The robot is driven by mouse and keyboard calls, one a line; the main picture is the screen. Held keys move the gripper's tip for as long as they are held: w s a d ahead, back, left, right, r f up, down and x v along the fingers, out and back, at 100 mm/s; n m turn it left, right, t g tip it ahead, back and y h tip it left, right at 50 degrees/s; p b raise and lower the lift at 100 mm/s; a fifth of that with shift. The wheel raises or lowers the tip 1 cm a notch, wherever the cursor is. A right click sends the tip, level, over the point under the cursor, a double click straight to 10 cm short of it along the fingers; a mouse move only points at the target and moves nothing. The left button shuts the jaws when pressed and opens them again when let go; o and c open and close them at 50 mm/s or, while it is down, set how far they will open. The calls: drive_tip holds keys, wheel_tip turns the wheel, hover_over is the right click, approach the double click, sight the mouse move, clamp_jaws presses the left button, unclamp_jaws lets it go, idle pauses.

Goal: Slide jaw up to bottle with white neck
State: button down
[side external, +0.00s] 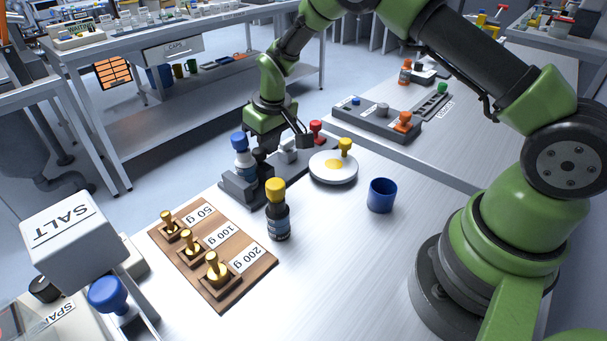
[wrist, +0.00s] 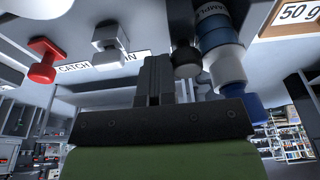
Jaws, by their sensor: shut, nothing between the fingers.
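The bottle with the white neck (side external: 243,163) stands upright in a grey holder on the table, with a blue cap on top. It shows tilted at the right of the wrist view (wrist: 227,70), its blue cap towards the bottom. My gripper (side external: 268,144) is low beside it, to its right in the side view, where the fingertips are largely hidden. In the wrist view my gripper's fingers (wrist: 156,66) are together and empty. A gap with a black knob (wrist: 186,60) lies between them and the bottle.
Grey (wrist: 109,38) and red (wrist: 45,60) knobs stand on the other side of my fingers. A yellow-capped dark bottle (side external: 278,215), a wooden weight board (side external: 222,294), a white dish (side external: 322,174) and a blue cup (side external: 382,196) are nearby. The table's front middle is clear.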

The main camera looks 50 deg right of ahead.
drive_tip(key=shift+d, duration=0.55)
wheel_tip(320, 180, up, 7)
idle(0.8)
